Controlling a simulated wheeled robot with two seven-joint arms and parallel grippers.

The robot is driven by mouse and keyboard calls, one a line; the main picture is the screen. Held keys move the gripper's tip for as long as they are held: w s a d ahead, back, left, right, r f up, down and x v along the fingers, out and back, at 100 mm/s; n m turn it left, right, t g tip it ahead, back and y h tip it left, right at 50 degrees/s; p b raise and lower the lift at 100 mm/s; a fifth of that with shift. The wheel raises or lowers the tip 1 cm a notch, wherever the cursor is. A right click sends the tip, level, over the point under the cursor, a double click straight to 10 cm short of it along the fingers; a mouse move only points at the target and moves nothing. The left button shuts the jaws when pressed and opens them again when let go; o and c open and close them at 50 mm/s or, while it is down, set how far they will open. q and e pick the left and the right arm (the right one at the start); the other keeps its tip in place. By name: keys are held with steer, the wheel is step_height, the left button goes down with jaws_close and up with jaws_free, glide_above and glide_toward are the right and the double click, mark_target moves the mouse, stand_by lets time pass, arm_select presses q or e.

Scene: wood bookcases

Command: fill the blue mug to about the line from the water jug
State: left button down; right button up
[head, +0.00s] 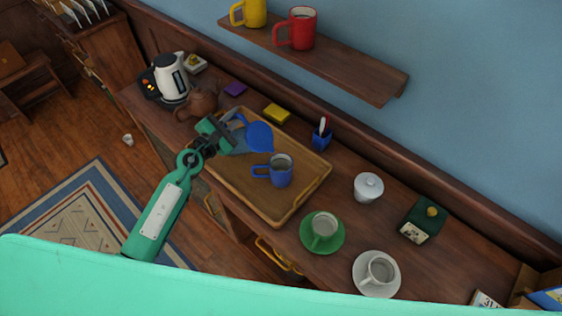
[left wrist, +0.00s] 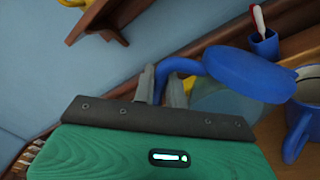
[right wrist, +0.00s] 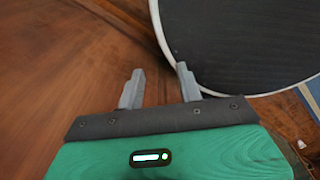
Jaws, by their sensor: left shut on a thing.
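The water jug has a blue lid (head: 259,137), a blue handle and a clear bluish body (head: 238,143). My left gripper (head: 229,124) is shut on the jug's handle, which also shows between the fingers in the left wrist view (left wrist: 161,82). The jug is above the tray, up and left of the blue mug, and looks tilted towards it. The blue mug (head: 282,174) stands upright on the wooden tray (head: 245,193), handle to the left. Its line and water level cannot be made out. No stream of water is visible. My right gripper (right wrist: 160,88) is open and empty, outside the head view.
A teapot (head: 203,101) and kettle (head: 171,77) stand left of the tray. A blue pen cup (head: 321,138) and yellow block (head: 276,113) are behind it. A green cup on its saucer (head: 308,240), white cup (head: 380,270) and lidded pot (head: 368,187) stand to the right. A shelf (head: 340,70) overhangs behind.

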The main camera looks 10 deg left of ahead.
mark_target(241, 117)
arm_select(q)
steer(key=shift+s+d+r+m, duration=0.2)
steer(key=shift+d+r+m, duration=0.3)
steer(key=shift+m, duration=0.3)
stand_by(0.5)
steer(key=shift+s+d+r+m+p, duration=0.35)
steer(key=shift+d+r+m+p, duration=0.45)
steer(key=shift+m+p, duration=0.25)
stand_by(4.2)
